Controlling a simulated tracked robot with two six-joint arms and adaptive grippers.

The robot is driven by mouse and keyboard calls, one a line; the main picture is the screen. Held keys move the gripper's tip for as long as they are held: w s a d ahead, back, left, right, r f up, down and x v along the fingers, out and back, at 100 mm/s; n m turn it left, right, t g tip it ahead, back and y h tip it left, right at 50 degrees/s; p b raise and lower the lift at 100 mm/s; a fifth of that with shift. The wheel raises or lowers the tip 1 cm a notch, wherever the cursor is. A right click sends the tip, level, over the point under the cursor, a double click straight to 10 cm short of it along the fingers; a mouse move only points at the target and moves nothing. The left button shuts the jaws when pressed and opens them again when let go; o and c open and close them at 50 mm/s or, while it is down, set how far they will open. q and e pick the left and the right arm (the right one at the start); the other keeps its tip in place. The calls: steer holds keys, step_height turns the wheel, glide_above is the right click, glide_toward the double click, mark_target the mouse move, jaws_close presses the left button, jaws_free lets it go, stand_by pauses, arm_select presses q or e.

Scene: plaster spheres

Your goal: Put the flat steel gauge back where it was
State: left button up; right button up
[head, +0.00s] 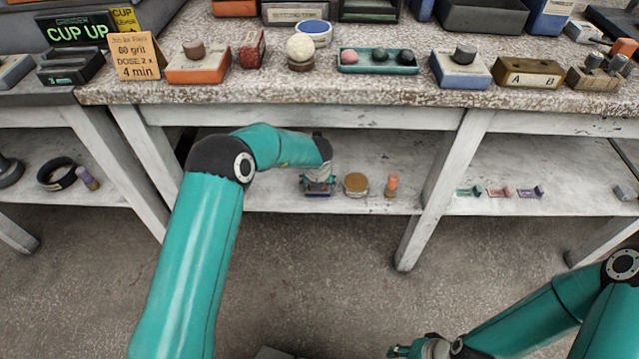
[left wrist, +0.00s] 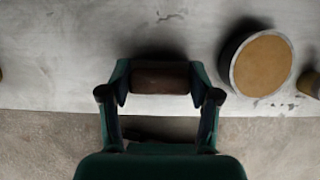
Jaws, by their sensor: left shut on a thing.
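My left gripper (head: 318,180) is low over the shelf under the bench, pointing down. In the left wrist view its two fingers (left wrist: 160,82) are closed on a dark brown bar (left wrist: 160,78), which lies crosswise between the fingertips. In the head view, a dark blue piece (head: 318,193) shows right under the gripper at shelf level; I cannot tell if it is the same thing. I cannot make out a flat steel gauge for sure. My right gripper (head: 400,350) is partly in view at the bottom edge, too cropped to judge.
A round tin with a tan top (head: 355,183) stands just right of my left gripper, and an orange peg (head: 391,184) beyond it. Several small coloured pieces stand further right on the shelf. The bench top (head: 250,95) and its white leg (head: 440,190) frame the space.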

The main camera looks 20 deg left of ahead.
arm_select(q)
steer(key=o, duration=1)
steer(key=shift+r, duration=0.1)
